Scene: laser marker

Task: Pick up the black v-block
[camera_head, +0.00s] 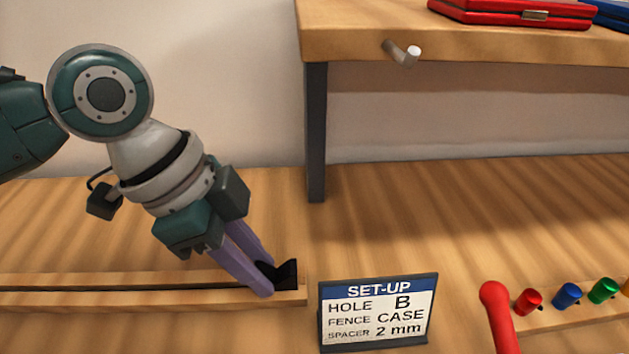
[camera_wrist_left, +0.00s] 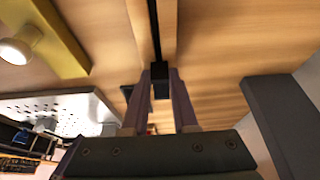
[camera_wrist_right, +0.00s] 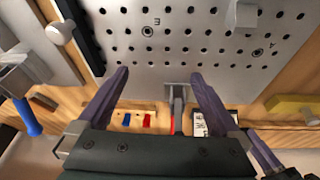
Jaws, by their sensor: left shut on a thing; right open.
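The black v-block (camera_head: 287,274) is at the right end of a wooden rail with a dark slot, in the head view. My left gripper (camera_head: 268,278) is shut on it, its purple fingers on either side of the block. The block also shows dark between the fingertips in the left wrist view (camera_wrist_left: 160,82). I cannot tell whether it still touches the rail. My right gripper (camera_wrist_right: 160,85) is open and empty in the right wrist view, above a perforated plate and a grey handle-like part.
The slotted rail (camera_head: 120,296) runs along the left. A set-up sign (camera_head: 376,312) stands right of it. A red lever (camera_head: 494,296) and coloured knobs (camera_head: 568,294) are further right. A raised shelf (camera_head: 350,40) holds a red case (camera_head: 510,12). The perforated plate (camera_wrist_right: 200,75) lies below my right gripper.

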